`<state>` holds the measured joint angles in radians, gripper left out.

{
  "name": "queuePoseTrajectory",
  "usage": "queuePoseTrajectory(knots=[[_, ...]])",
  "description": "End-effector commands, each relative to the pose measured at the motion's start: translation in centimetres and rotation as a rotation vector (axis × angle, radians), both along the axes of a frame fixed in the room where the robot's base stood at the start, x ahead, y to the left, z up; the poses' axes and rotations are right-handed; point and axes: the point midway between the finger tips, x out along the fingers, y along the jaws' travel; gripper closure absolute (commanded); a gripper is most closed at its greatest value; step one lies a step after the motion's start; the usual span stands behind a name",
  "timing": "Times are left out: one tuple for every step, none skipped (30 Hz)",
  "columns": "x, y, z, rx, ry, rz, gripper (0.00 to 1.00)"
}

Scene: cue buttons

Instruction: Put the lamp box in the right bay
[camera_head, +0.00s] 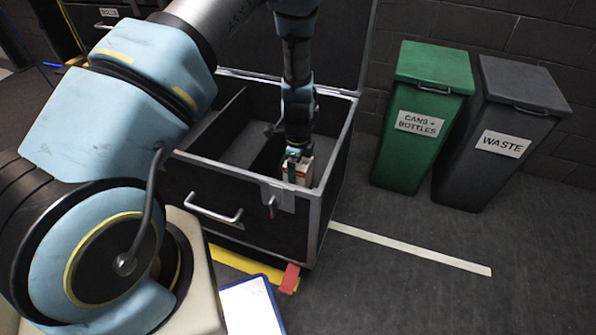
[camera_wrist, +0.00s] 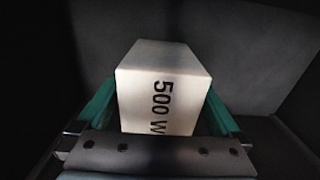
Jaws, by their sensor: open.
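The lamp box (camera_head: 305,170) is a small white box with a coloured side, low in the front of the right bay (camera_head: 328,128) of the black case (camera_head: 180,192). In the wrist view the box (camera_wrist: 160,85) is upright between the green fingers and reads "500 W". My gripper (camera_head: 297,166) reaches down into the right bay with its fingers open on either side of the box. The box's underside is hidden, so I cannot tell whether it rests on the bay floor.
A divider separates the left bay (camera_head: 235,135), and the lid (camera_head: 325,45) stands open behind. A green bin (camera_head: 415,150) and a grey waste bin (camera_head: 490,165) stand to the right. A red block (camera_head: 290,278) and a white board (camera_head: 250,308) lie in front.

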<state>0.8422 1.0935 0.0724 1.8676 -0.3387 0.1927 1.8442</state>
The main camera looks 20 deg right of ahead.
Motion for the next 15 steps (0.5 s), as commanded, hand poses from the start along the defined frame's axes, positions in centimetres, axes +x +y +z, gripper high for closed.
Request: queuePoseTrajectory(knots=[[0.0,-0.1,0.6,-0.001,-0.001,-0.001,0.0],[0.1,-0.1,0.9,-0.001,-0.001,-0.001,0.0],[0.1,-0.1,1.5,-0.003,-0.002,-0.001,0.0],[0.1,-0.1,2.0,-0.003,-0.003,-0.001,0.0],[0.1,-0.1,2.6,-0.003,-0.004,-0.001,0.0],[0.1,-0.1,3.4,-0.003,-0.004,-0.001,0.0],[0.1,-0.1,4.1,-0.003,-0.002,-0.001,0.0],[0.1,-0.1,4.8,-0.003,-0.004,-0.002,0.0],[0.1,-0.1,5.7,-0.004,-0.004,-0.001,0.0],[0.1,-0.1,6.3,-0.004,-0.003,-0.001,0.0],[0.1,-0.1,6.9,-0.003,-0.002,-0.001,0.0],[0.1,-0.1,7.8,-0.003,-0.004,-0.001,0.0],[0.1,-0.1,8.3,-0.003,-0.004,-0.001,0.0],[0.1,-0.1,8.9,-0.003,-0.002,-0.001,0.0],[0.1,-0.1,9.5,-0.003,-0.003,-0.001,0.0]])
